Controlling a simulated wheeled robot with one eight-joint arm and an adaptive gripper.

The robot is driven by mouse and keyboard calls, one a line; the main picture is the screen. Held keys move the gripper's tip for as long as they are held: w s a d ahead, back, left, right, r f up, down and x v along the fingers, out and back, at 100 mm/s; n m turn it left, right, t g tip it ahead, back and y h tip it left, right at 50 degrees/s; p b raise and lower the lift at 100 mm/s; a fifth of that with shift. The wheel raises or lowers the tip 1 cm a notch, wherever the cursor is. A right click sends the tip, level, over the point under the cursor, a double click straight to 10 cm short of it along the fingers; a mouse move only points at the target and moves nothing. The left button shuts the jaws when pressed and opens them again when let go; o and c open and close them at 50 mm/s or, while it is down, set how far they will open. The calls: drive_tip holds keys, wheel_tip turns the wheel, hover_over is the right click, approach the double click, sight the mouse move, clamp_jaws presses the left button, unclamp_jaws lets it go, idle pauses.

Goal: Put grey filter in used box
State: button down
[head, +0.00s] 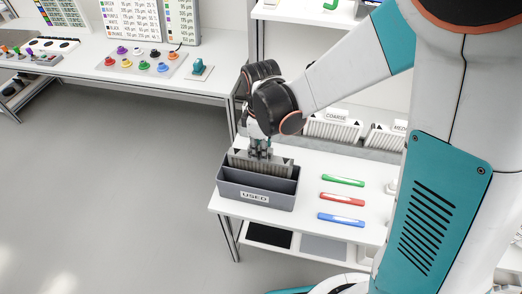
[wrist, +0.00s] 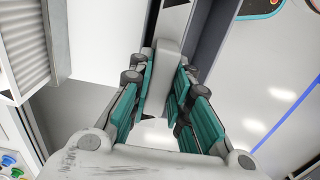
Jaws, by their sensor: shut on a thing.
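The grey filter (head: 262,165) is a pleated panel with dark arrow marks on its top strip. It stands upright in the used box, partly down inside the rear slot, its top above the walls. The used box (head: 230,187) is dark grey with a "USED" label and a divider, at the left of the white table. My gripper (head: 260,154) points down over the box and is shut on the filter's top. In the wrist view my gripper's teal-padded fingers (wrist: 163,85) close on a light grey tab of the filter (wrist: 172,55). The filter's lower part is hidden in the box.
Green (head: 343,180), red (head: 342,199) and blue (head: 341,219) markers lie right of the box. Filters labelled COARSE (head: 332,128) and MED (head: 385,135) stand behind. A bench with coloured knobs (head: 145,62) is at the upper left.

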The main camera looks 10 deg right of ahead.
drive_tip(key=shift+f, duration=0.1)
drive_tip(key=c, duration=1.5)
unclamp_jaws()
wheel_tip(320, 180, up, 12)
drive_tip(key=p, duration=0.8)
drive_tip(key=shift+r, duration=0.2)
